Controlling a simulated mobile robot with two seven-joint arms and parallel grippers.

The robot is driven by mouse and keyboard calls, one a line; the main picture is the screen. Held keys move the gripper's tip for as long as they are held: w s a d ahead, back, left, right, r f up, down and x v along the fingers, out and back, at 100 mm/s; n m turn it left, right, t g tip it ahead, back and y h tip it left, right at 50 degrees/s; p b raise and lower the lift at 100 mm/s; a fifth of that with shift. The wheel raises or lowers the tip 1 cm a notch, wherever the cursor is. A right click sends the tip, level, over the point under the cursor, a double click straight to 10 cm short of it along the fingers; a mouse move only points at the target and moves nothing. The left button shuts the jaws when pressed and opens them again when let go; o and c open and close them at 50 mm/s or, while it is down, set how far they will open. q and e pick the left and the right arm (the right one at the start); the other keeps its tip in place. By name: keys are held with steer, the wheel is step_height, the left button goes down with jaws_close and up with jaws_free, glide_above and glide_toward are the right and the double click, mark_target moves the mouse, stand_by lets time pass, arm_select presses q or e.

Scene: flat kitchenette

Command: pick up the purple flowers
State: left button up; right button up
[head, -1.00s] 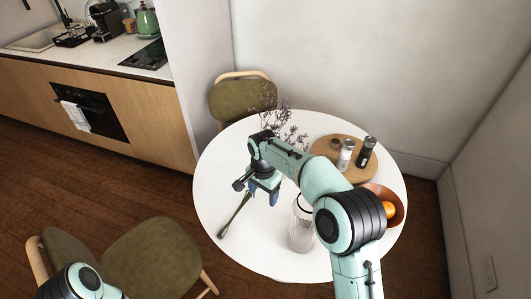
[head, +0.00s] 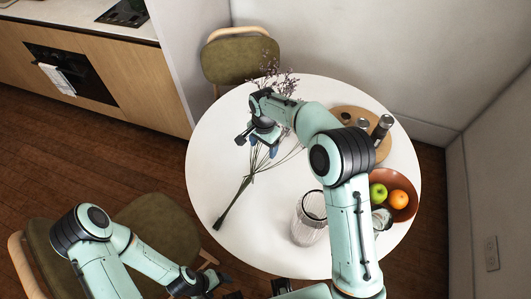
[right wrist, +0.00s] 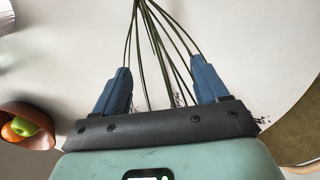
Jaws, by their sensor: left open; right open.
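The purple flowers (head: 247,181) lie across the round white table, with long green stems toward the front left and the purple sprays at the back, partly hidden by my right arm. My right gripper (head: 263,149) is over the stems, open. In the right wrist view its blue fingers (right wrist: 162,68) are apart, and the stems (right wrist: 150,40) run between them; I cannot tell whether they touch. My left gripper (head: 212,283) is open and empty, low at the front, beyond the table's edge and away from the flowers.
A ribbed glass vase (head: 308,222) stands on the table (head: 205,165) right of the stems. A brown bowl (head: 408,208) holds a green apple and an orange. A wooden board (head: 351,116) with shakers is at the back right. Chairs (head: 243,62) stand behind and at front left.

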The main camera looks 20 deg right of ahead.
mark_target(264, 152)
steer(key=shift+w+f, duration=0.1)
steer(key=shift+f, duration=0.7)
step_height(264, 152, down, 5)
steer(key=shift+f, duration=0.1)
steer(key=c, duration=1.1)
